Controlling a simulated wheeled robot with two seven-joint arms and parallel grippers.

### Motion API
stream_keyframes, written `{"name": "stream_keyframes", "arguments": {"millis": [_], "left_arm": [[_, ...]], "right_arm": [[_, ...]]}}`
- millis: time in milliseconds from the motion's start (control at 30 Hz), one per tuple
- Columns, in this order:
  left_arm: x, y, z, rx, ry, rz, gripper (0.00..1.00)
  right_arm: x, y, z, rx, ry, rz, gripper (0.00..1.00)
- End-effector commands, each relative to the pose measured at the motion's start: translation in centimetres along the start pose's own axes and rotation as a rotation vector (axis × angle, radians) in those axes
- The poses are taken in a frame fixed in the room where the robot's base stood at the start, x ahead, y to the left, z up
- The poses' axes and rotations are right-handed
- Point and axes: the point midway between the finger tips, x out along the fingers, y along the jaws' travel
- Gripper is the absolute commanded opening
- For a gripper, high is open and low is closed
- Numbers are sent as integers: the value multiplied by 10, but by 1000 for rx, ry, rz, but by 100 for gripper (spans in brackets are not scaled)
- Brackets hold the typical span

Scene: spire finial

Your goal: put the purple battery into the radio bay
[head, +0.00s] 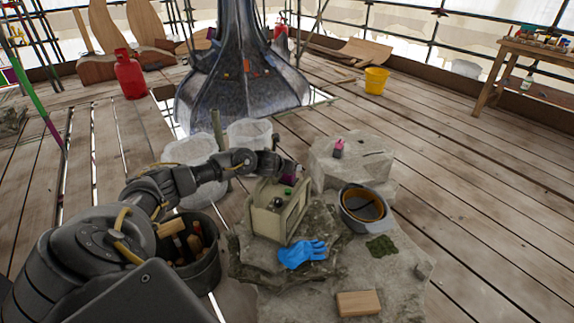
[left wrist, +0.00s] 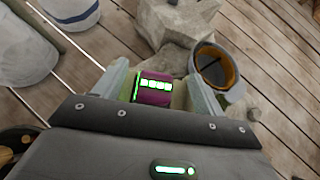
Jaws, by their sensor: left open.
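The purple battery (left wrist: 154,90) shows a row of lit green cells in the left wrist view. It sits between pale side pieces just past my left gripper (left wrist: 160,92). In the head view the purple battery (head: 288,179) is a small patch at the top of the beige radio (head: 268,217), under my open left gripper (head: 289,173). The radio stands upright on a rock slab, with dark and green knobs. The bay is mostly hidden; I cannot tell how deep the battery sits. My right gripper is out of view.
A grey helmet (head: 364,207) lies close to the right of the radio. A blue glove (head: 302,254) and a wooden block (head: 358,303) lie in front. A small pink and dark item (head: 338,149) stands on the stone block (head: 350,165) behind. A tool bucket (head: 192,258) is at the left.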

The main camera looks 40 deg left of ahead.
Motion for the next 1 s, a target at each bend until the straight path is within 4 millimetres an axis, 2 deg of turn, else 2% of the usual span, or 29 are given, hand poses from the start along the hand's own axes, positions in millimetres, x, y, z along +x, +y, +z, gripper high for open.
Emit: {"name": "stream_keyframes", "arguments": {"millis": [33,133,233,500,700,1000], "left_arm": [[1,-1,-5,3,9,-1,71],[-2,0,-6,4,10,-1,71],[-14,-1,-5,6,10,-2,71],[-68,0,0,5,3,0,71],[-98,0,0,3,1,-1,71],[-109,0,0,0,0,0,71]], "right_arm": [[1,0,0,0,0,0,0],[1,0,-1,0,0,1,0],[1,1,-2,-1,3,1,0],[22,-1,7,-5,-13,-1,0],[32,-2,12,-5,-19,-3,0],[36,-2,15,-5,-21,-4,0]]}}
